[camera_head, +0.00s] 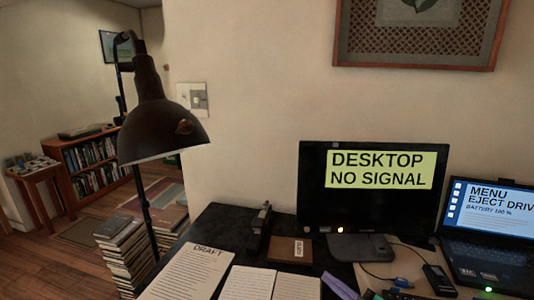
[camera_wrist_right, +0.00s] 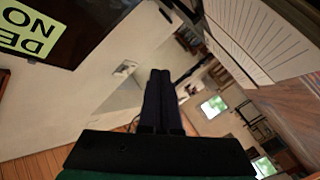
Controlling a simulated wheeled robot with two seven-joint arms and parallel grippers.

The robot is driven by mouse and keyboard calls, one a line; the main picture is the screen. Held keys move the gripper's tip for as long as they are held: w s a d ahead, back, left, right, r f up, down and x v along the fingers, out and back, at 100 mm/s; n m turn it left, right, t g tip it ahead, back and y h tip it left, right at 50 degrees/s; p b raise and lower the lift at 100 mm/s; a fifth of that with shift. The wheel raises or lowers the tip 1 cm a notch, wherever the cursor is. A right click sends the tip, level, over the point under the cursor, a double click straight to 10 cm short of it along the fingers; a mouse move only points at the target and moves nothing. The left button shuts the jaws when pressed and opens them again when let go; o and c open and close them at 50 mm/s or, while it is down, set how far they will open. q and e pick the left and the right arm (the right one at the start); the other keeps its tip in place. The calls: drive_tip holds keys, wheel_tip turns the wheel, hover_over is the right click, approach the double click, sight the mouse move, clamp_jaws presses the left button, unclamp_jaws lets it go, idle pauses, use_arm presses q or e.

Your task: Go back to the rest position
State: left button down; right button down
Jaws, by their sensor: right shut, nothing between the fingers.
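My right gripper (camera_wrist_right: 160,75) shows in the right wrist view as two dark fingers side by side, pressed together with nothing between them. It appears tilted relative to the room, with the monitor (camera_wrist_right: 50,25) at upper left and a lined page (camera_wrist_right: 245,35) at upper right. It touches nothing that I can see. I cannot make out either gripper clearly in the head view. My left gripper is not in view.
The dark desk (camera_head: 215,225) holds a monitor (camera_head: 320,210), a laptop (camera_head: 490,255), a DRAFT sheet (camera_head: 190,270), an open notebook (camera_head: 250,283) and cables. A black lamp (camera_head: 160,130) stands at left. Book stacks (camera_head: 120,245) and a bookcase (camera_head: 95,160) are beyond.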

drive_tip(key=d+r+m+t+h, duration=0.1)
drive_tip(key=d+m+t+h, duration=0.2)
drive_tip(key=d+m+h, duration=0.8)
drive_tip(key=s+d+f+m+g+h, duration=0.2)
drive_tip(key=s+f+m+g, duration=0.1)
drive_tip(key=s+f+g, duration=0.2)
drive_tip(key=s+a+f+g+y, duration=0.2)
drive_tip(key=s+a+f+g, duration=0.15)
drive_tip(key=s, duration=0.45)
drive_tip(key=s+a+f+g+y, duration=0.1)
drive_tip(key=s+a+f+g, duration=0.2)
drive_tip(key=s+f+g, duration=0.35)
drive_tip(key=s+f, duration=0.2)
drive_tip(key=f, duration=0.9)
drive_tip(key=s+f, duration=0.2)
drive_tip(key=f, duration=0.8)
drive_tip(key=s+d+f+n+g, duration=0.1)
drive_tip(key=s+d+f, duration=0.2)
drive_tip(key=s+f, duration=1.2)
drive_tip(key=shift+s, duration=0.8)
drive_tip(key=shift+f, duration=0.1)
